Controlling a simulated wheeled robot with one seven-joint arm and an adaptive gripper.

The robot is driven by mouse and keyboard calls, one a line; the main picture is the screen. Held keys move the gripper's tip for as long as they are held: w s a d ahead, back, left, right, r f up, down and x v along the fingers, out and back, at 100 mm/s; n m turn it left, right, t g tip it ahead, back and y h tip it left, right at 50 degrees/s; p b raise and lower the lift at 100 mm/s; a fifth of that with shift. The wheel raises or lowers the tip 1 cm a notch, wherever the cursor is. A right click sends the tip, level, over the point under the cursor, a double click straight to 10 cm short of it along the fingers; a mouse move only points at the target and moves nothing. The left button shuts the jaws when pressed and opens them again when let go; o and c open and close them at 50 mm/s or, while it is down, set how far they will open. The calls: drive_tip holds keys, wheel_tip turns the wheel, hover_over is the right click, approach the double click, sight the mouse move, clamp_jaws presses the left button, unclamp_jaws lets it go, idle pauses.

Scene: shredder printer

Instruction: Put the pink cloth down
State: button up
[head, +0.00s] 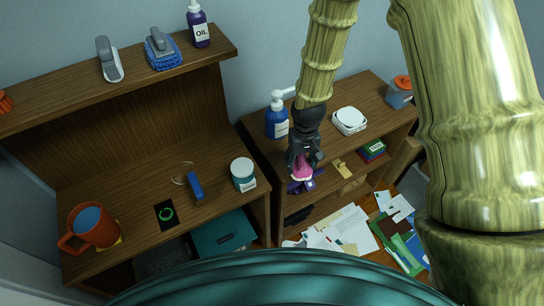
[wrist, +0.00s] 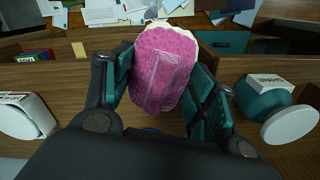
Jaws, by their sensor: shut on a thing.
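The pink cloth (wrist: 163,66), with a pale edge, is held between the two fingers of my gripper (wrist: 162,88) in the wrist view. In the head view a small part of the pink cloth (head: 302,168) shows below my gripper (head: 303,158), which hangs near the front left part of the right wooden cabinet (head: 330,145). My gripper is shut on the cloth. In the wrist view the cloth appears above the cabinet top, near its front edge; I cannot tell whether it touches the wood.
Papers (head: 340,232) lie scattered below. The left desk holds an orange mug (head: 95,226) and a white-lidded teal jar (head: 243,175).

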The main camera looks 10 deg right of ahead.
drive_tip(key=s+a+n+b, duration=0.1)
drive_tip(key=s+a+n, duration=0.3)
drive_tip(key=s+a, duration=0.15)
drive_tip(key=w+d+p, duration=0.1)
drive_tip(key=w+d, duration=0.1)
drive_tip(key=w, duration=0.2)
drive_tip(key=w+d+f+p, duration=0.1)
drive_tip(key=w+d+p, duration=0.1)
drive_tip(key=w, duration=0.3)
drive_tip(key=w+d+p, duration=0.2)
drive_tip(key=w, duration=0.2)
drive_tip(key=shift+w+d+f, duration=0.15)
drive_tip(key=shift+d+f, duration=0.25)
drive_tip(key=shift+w+f+p, duration=0.1)
drive_tip(key=shift+f+p, duration=0.8)
drive_tip(key=shift+f, duration=0.85)
drive_tip(key=shift+f, duration=0.1)
drive_tip(key=shift+f, duration=0.15)
drive_tip(key=o, duration=0.9)
